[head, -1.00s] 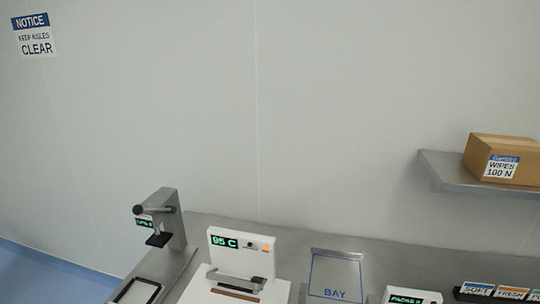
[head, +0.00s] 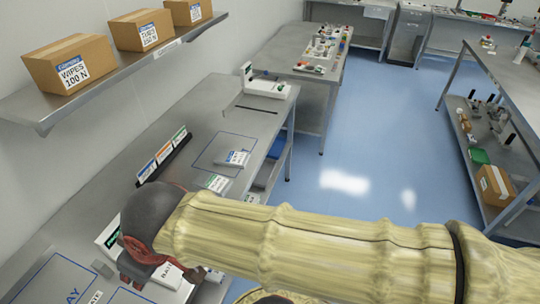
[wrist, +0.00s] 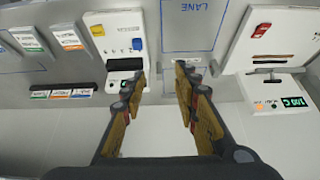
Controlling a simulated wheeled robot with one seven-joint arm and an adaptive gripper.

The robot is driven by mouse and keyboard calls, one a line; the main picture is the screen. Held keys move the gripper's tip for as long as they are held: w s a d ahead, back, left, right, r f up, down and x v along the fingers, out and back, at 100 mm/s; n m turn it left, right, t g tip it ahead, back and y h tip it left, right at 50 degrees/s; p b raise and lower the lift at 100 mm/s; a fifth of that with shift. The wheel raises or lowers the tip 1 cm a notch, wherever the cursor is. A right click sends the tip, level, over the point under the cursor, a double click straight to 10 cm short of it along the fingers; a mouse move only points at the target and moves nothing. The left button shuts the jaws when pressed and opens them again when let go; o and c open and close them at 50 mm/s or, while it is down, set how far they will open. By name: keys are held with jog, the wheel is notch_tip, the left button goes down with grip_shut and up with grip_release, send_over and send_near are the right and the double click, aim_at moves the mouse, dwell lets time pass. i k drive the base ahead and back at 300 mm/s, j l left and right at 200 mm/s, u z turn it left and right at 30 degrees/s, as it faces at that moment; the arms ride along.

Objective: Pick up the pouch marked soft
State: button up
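In the wrist view a green-striped pouch (wrist: 25,38) and an orange-striped pouch (wrist: 67,38) lie at the upper left, side by side. My gripper (wrist: 159,74) is open with nothing between its fingers, above the bench and to the right of these pouches in that view. In the head view my arm hides part of the bench.
A label rack (head: 163,158) with blue, orange and green cards stands at the wall side of the bench. A white device with buttons (wrist: 117,38) is beside the fingers. A shelf (head: 45,108) with boxes overhangs the bench. Open floor (head: 370,170) lies right.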

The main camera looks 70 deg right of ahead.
aim_at(224, 157)
jog(key=z, duration=1.85)
